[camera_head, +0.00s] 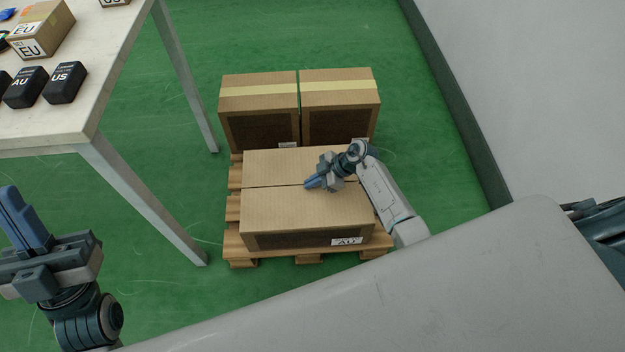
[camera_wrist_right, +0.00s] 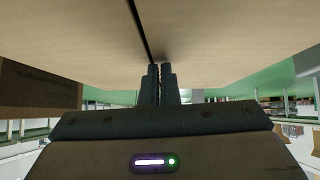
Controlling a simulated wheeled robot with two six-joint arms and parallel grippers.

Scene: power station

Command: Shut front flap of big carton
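The big carton (camera_head: 307,215) stands on a wooden pallet with an AU label on its front. Its front flap (camera_head: 290,210) and back flap (camera_head: 275,163) both lie flat across the top, with a thin dark seam between them. My right gripper (camera_head: 309,185) is at the top of the carton, close to the seam. In the right wrist view the gripper's fingers (camera_wrist_right: 161,72) are together with nothing between them, at the carton's top; contact cannot be told. My left gripper (camera_head: 22,215) is at the left edge, away from the carton, its fingers close together.
Two taped cartons (camera_head: 258,105) (camera_head: 340,103) stand behind the big carton on the pallet (camera_head: 236,240). A white table (camera_head: 60,120) at the left holds a small EU box (camera_head: 42,30) and dark labelled packs (camera_head: 65,82). A grey wall is at right; green floor is clear between.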

